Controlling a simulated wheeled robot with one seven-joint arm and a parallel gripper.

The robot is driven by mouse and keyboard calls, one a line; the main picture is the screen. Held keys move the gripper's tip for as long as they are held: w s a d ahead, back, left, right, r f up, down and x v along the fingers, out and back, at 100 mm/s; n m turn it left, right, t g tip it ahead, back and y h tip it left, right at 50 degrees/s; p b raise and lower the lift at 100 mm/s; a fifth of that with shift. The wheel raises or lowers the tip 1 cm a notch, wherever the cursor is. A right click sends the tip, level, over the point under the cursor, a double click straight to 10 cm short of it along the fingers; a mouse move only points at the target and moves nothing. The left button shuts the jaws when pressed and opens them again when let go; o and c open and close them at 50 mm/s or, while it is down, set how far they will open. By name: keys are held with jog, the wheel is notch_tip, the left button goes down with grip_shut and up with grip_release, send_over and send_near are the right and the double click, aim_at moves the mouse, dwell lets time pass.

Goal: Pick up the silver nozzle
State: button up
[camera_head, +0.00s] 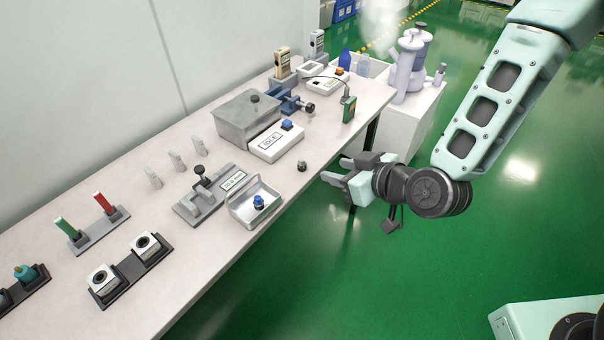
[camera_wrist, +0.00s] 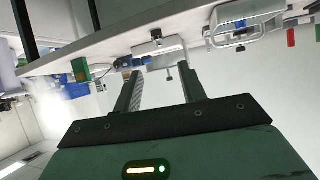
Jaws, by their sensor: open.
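A small grey metallic piece (camera_head: 302,165), which looks like the silver nozzle, stands on the table near its front edge, right of the tray. It also shows small and dark at the table edge in the wrist view (camera_wrist: 156,35); its details are too small to tell. My gripper (camera_head: 333,170) is open and empty, just off the front edge of the table, to the right of the nozzle and apart from it. In the wrist view the two fingers of my gripper (camera_wrist: 160,76) are spread with nothing between them.
A metal tray (camera_head: 237,212) with a blue-topped piece stands left of the nozzle. A white box marked IDLE (camera_head: 268,151) and a grey box (camera_head: 240,122) are behind it. A green device (camera_head: 349,109) stands near the edge. Bare table (camera_head: 275,178) surrounds the nozzle.

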aim_at(304, 161)
jog(key=p+x, duration=0.1)
jog(key=x, duration=1.1)
jog(key=shift+w+p, duration=0.35)
jog(key=shift+p, duration=0.05)
grip_shut()
